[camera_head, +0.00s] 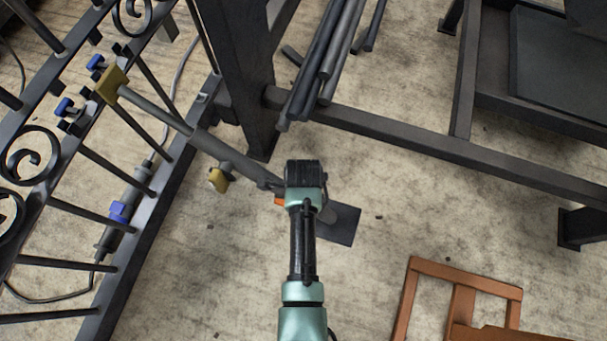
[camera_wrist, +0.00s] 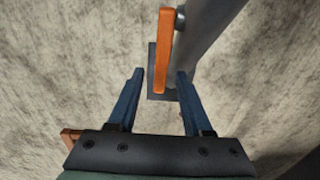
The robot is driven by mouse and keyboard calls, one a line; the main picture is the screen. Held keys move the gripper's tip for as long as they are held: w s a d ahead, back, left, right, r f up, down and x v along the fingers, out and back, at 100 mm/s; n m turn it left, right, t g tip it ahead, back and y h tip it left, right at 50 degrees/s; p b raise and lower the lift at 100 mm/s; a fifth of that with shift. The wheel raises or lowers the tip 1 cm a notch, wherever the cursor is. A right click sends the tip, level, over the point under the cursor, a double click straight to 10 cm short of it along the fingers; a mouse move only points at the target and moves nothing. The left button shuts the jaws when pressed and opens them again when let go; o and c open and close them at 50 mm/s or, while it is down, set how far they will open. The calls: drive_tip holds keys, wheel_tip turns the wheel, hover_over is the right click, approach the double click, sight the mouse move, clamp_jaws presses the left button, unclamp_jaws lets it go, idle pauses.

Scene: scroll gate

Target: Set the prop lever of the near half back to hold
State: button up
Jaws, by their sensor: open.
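The gate (camera_head: 130,250) with scrolls stands at the left in the head view. A grey prop (camera_head: 225,150) slants from its yellow head (camera_head: 113,84) at the gate down to a dark foot plate (camera_head: 345,224). The orange prop lever (camera_head: 280,201) shows only in part, beside my gripper's hand. In the wrist view the lever (camera_wrist: 164,50) is a straight bar alongside the grey tube (camera_wrist: 208,35). My gripper (camera_wrist: 160,72) is open, its blue fingers apart. The lever's lower end appears between the fingers, with a gap on each side. I cannot tell its depth between them.
A dark post (camera_head: 243,80) and rail (camera_head: 400,135) stand behind my gripper, with several grey bars (camera_head: 330,60) leaning there. A yellow part (camera_head: 218,180) sticks out from the prop. A brown wooden frame (camera_head: 485,287) lies at lower right.

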clamp_jaws()
idle(0.3)
idle(1.2)
